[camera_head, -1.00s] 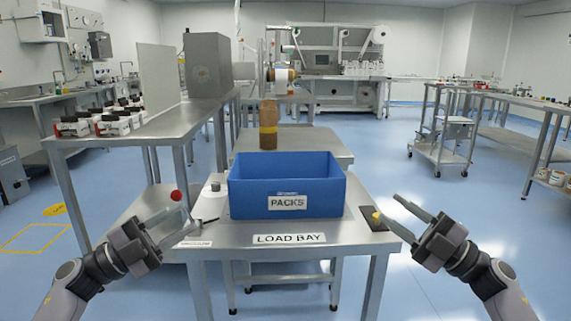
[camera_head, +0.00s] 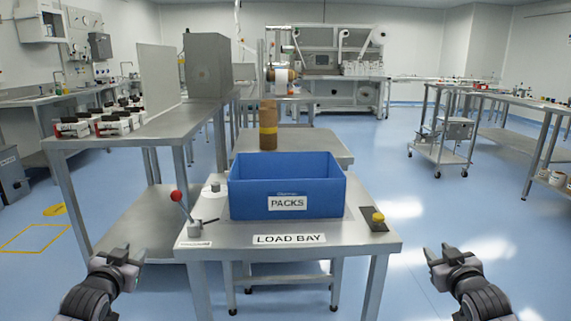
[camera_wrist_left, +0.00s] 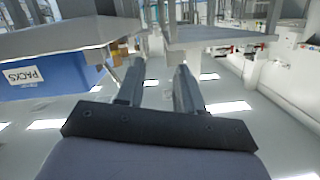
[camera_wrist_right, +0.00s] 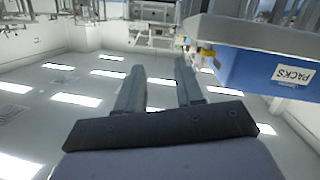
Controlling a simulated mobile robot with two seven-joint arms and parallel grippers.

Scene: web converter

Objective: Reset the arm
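My left gripper (camera_head: 127,256) is at the lower left of the head view, off the left front corner of the load bay table. Its fingers are apart with nothing between them, as the left wrist view (camera_wrist_left: 157,85) shows. My right gripper (camera_head: 444,256) is at the lower right, clear of the table's right side. Its fingers are also apart and empty in the right wrist view (camera_wrist_right: 160,85). The blue PACKS bin (camera_head: 251,204) sits on the load bay table (camera_head: 225,238) between the two arms.
A lever with a red knob (camera_head: 176,196) stands at the table's left, and a yellow button (camera_head: 378,218) at its right. A steel bench (camera_head: 130,141) with several packs stands at the left. A brown roll (camera_head: 268,117) stands behind the bin. Floor to the right is open.

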